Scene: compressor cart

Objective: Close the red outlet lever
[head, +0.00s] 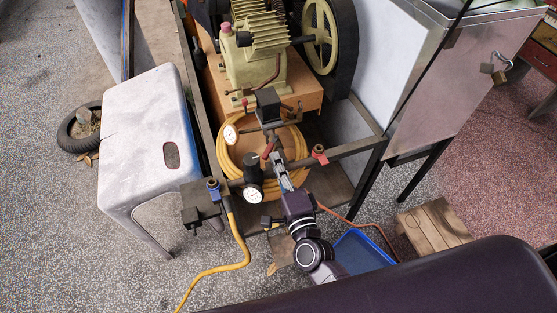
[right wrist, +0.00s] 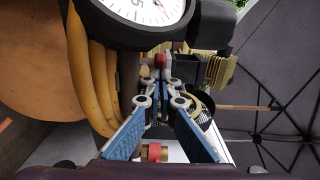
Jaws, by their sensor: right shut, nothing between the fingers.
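A small slanted red handle (head: 267,150) shows on the pipework at the middle of the head view. Another red fitting (head: 320,154) sits on the horizontal bar further right, and I cannot tell which of the two is the outlet lever. My right gripper (head: 281,172) is shut and empty, just right of the slanted handle; contact cannot be made out. In the right wrist view its blue-padded fingers (right wrist: 160,110) show with a red cap (right wrist: 160,60) beyond them and a red part with brass (right wrist: 155,152) low between them. My left gripper is out of view.
Pressure gauges (head: 252,196) and a blue fitting (head: 213,185) with a yellow hose (head: 240,255) crowd the bar. A coiled yellow hose (head: 228,165) lies behind it, below the compressor (head: 255,65). A grey stool (head: 145,110) stands left, a metal cabinet (head: 430,100) right.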

